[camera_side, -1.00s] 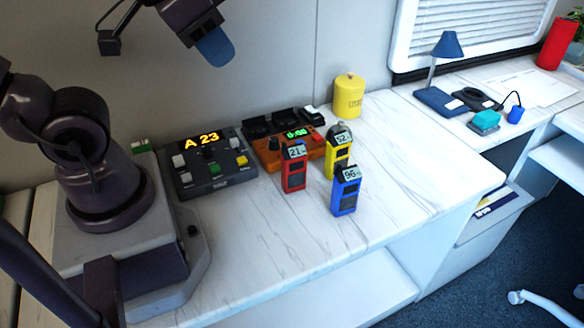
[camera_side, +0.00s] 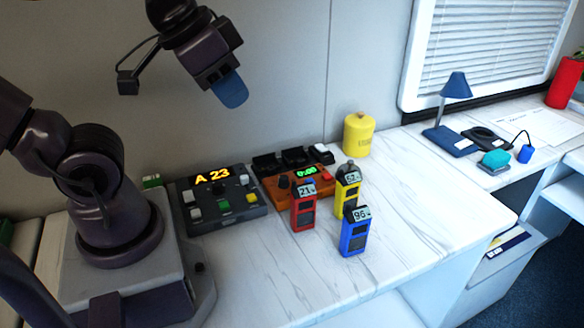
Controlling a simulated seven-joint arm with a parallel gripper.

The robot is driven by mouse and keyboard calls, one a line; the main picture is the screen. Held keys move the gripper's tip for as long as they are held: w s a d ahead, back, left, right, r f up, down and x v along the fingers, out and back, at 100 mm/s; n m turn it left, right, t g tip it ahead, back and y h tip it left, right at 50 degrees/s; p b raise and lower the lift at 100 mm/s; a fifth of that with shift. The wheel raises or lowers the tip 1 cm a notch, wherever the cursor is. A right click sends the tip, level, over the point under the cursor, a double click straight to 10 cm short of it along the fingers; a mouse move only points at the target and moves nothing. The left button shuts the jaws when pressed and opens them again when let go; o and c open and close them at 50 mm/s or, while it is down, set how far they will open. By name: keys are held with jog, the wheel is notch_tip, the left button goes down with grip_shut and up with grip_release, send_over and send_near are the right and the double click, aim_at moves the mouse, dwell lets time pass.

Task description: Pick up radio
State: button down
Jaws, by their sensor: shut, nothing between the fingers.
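Three upright radios stand on the white marbled counter: a red radio (camera_side: 304,208) showing 21, a yellow radio (camera_side: 346,188) showing 52, and a blue radio (camera_side: 355,233) showing 96. The blue one stands nearest the counter's front edge. The yellow one is partly hidden behind the blue one. My gripper (camera_side: 231,92) is high above the counter, up and left of the radios and apart from them. Its blue fingers are together and hold nothing.
A yellow canister (camera_side: 358,135) stands behind. A blue lamp (camera_side: 453,90) is farther right. The counter (camera_side: 430,195) right of the radios is clear.

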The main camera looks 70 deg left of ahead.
jog(key=c, duration=1.8)
grip_release()
jog(key=shift+c, duration=0.2)
jog(key=o, duration=1.6)
jog(key=shift+c, duration=0.2)
